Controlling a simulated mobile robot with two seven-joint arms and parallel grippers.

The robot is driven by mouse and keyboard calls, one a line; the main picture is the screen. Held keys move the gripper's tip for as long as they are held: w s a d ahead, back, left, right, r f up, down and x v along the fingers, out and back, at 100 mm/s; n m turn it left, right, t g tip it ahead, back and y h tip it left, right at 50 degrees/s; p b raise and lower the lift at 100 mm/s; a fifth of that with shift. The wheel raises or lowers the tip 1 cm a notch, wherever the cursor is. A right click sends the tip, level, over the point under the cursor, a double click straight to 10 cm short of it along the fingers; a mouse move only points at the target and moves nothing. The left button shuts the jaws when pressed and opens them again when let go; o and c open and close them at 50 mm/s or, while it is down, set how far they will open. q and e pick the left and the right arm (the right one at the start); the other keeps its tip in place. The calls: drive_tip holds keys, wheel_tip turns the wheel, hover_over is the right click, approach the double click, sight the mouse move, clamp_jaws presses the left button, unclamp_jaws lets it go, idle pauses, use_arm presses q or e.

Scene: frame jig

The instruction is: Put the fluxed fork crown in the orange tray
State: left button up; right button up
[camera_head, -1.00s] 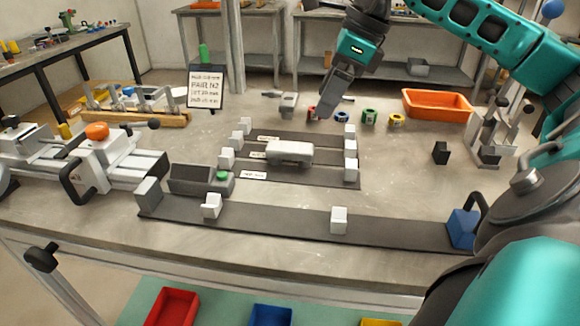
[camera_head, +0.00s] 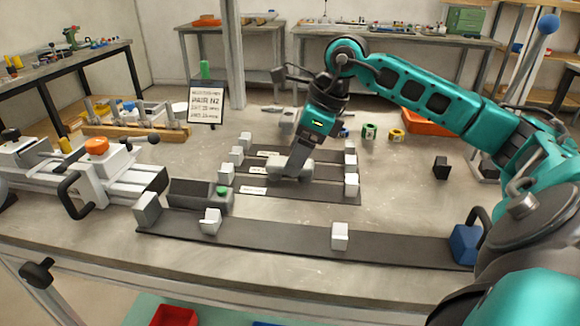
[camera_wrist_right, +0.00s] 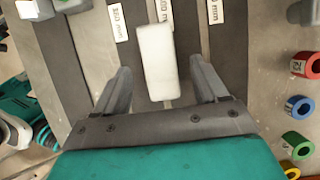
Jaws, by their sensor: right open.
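The orange tray (camera_head: 428,123) is at the back right, partly hidden by my right arm. My left gripper is not in view.
White blocks (camera_head: 351,186) stand at the strip ends. Coloured rings (camera_head: 369,132) sit between the strips and the tray. A grey clamp fixture (camera_head: 110,180) is at the left, a small black block (camera_head: 441,167) at the right.

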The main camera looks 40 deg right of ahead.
drive_tip(key=shift+x, duration=1.2)
drive_tip(key=shift+r, duration=0.1)
drive_tip(key=c, duration=1.3)
